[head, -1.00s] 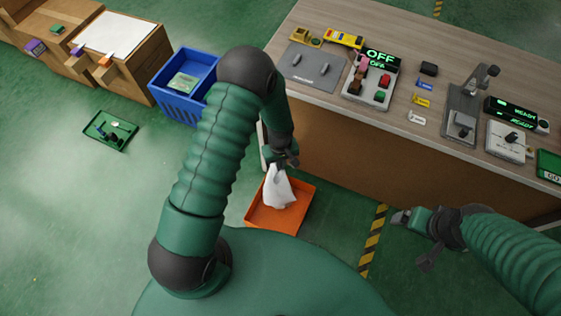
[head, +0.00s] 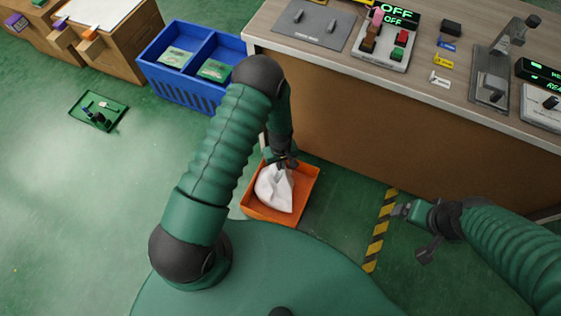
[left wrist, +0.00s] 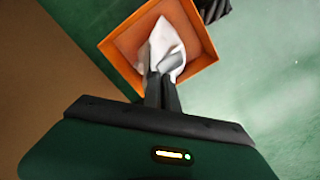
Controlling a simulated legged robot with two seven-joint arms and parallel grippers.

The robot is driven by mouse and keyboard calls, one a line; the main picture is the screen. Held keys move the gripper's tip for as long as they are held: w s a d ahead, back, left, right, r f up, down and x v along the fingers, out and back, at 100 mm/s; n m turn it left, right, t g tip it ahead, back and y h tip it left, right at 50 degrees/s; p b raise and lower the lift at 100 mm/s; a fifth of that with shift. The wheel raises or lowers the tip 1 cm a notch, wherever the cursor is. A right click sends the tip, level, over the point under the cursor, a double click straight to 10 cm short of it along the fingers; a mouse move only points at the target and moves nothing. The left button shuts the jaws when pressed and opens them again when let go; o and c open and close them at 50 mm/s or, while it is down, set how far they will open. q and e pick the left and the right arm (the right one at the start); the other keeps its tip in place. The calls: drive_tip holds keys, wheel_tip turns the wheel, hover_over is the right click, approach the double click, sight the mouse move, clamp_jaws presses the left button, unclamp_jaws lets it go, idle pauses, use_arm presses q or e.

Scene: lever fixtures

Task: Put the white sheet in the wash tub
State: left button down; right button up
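The white sheet (head: 273,188) hangs bunched from my left gripper (head: 284,161), its lower part inside the orange tub (head: 268,215) on the floor. In the left wrist view, the fingers (left wrist: 163,75) are close together on the top of the sheet (left wrist: 165,42), with the orange tub (left wrist: 126,42) around and below it. Whether the sheet rests on the tub's floor is hard to tell. My right gripper (head: 412,234) is apart from the tub, to its right; its fingers look spread and empty.
A wooden bench (head: 340,130) with levers, switches and an "OFF" display (head: 402,18) stands behind the tub. A blue two-part crate (head: 180,93) and a green tray (head: 98,111) are on the floor at left. Striped floor tape (head: 379,235) lies right of the tub.

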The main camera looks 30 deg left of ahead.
use_arm(q)
wheel_tip(320, 180, down, 12)
drive_tip(key=b, duration=0.8)
drive_tip(key=shift+f, duration=0.2)
drive_tip(key=c, duration=2.1)
unclamp_jaws()
drive_tip(key=o, duration=0.5)
drive_tip(key=shift+o, duration=0.4)
drive_tip(key=o, duration=0.5)
drive_tip(key=shift+o, duration=0.4)
drive_tip(key=o, duration=0.7)
drive_tip(key=shift+c, duration=0.2)
